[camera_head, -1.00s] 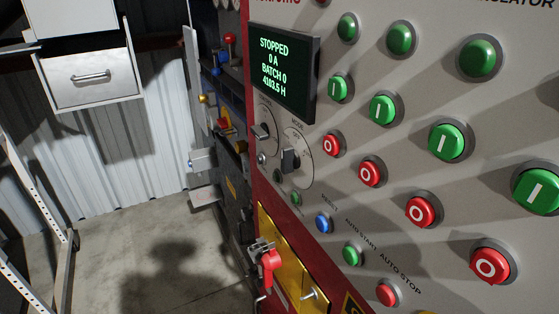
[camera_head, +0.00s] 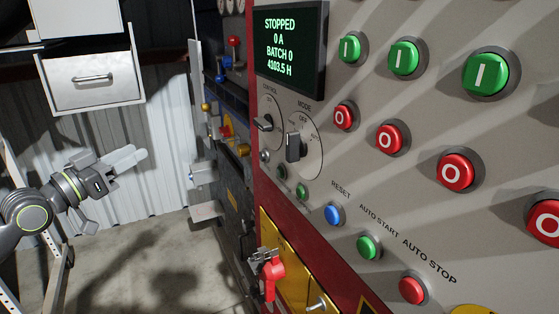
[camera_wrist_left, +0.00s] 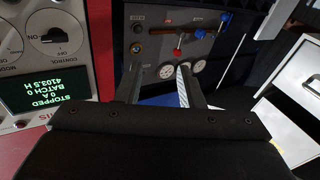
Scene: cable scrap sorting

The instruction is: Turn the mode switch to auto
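The mode switch (camera_head: 293,147) is a dark knob on a round pale dial under the word MODE on the grey panel. Its handle stands roughly upright, near the OFF mark; its exact setting is hard to read. My left gripper (camera_head: 138,156) is at the left of the head view, well away from the switch and empty. In the left wrist view its two fingers (camera_wrist_left: 160,75) are apart. That view is upside down and shows the mode dial (camera_wrist_left: 9,42) cut off at the left edge. My right gripper is in neither view.
The control knob (camera_head: 265,124) sits just left of the mode switch, below the display (camera_head: 290,45) reading STOPPED. Green and red buttons fill the panel's right. A red-handled lever (camera_head: 271,272) juts out below. A drawer unit (camera_head: 95,80) stands back left.

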